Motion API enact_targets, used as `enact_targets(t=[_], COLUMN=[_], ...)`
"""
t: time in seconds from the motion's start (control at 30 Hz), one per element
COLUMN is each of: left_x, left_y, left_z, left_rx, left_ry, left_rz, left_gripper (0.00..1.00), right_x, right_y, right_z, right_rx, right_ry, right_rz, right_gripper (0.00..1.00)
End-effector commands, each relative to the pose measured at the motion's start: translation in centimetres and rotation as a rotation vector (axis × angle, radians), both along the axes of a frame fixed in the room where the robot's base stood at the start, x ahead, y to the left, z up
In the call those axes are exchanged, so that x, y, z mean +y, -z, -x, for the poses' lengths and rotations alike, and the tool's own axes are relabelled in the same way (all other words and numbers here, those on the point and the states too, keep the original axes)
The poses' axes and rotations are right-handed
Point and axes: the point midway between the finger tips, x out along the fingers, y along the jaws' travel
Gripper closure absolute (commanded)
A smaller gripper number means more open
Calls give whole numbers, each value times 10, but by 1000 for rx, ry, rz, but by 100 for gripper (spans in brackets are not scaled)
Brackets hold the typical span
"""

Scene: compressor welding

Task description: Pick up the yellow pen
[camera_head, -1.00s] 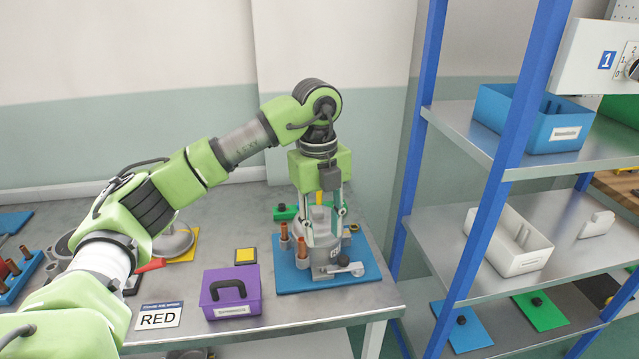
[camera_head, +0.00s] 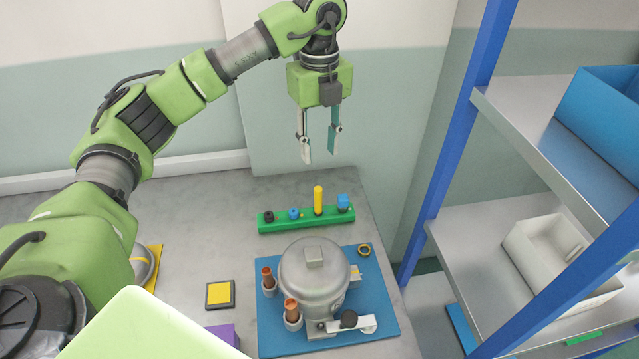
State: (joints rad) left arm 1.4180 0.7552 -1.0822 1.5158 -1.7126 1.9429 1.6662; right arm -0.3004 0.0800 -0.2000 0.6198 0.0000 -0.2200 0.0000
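The yellow pen (camera_head: 318,200) stands upright in a green holder (camera_head: 285,222) at the back of the table, between a small blue piece and a blue block. My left gripper (camera_head: 319,158) points down above and behind the holder in the picture. Its two fingers are apart with nothing between them. The fingertips show just above the pen's top in the picture and do not appear to touch it. My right gripper cannot be made out; a pale green part of mine fills the bottom edge.
A grey compressor (camera_head: 314,275) with copper-coloured pieces stands on a blue mat (camera_head: 374,285) in front of the holder. A yellow-topped square (camera_head: 220,294) lies left of it. A blue-posted shelf (camera_head: 447,212) stands close on the right.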

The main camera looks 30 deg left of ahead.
Motion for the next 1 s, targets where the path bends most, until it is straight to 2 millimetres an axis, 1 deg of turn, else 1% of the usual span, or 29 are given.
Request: enact_targets(t=[0.17, 0.3, 0.4, 0.57, 0.67, 0.83, 0.9, 1.0], left_x=[1, 1, 1, 1, 2, 5, 4, 4], left_y=[28, 56, 71, 84, 90, 115, 125, 134], left_z=[2, 2, 1, 0, 0, -2, -3, -3], left_rx=[7, 7, 5, 3, 4, 7, 4, 4], left_ry=[1, 0, -1, -1, -2, -1, -1, -1], left_rz=[-2, -2, -1, -1, -1, -2, -1, 0], left_gripper=[67, 67, 67, 67, 67, 67, 67, 67], right_x=[0, 0, 0, 0, 0, 0, 0, 0], right_y=[-7, -13, -16, -18, -24, -40, -40, -42], right_z=[0, 0, 0, 0, -1, -1, -1, -1], right_rx=[0, 0, 0, 0, -1, -1, -1, -1], right_ry=[0, 0, 0, 0, 0, 0, 0, 0], right_rz=[0, 0, 0, 0, 0, 0, 0, 0], right_gripper=[100, 100, 100, 100, 100, 100, 100, 100])
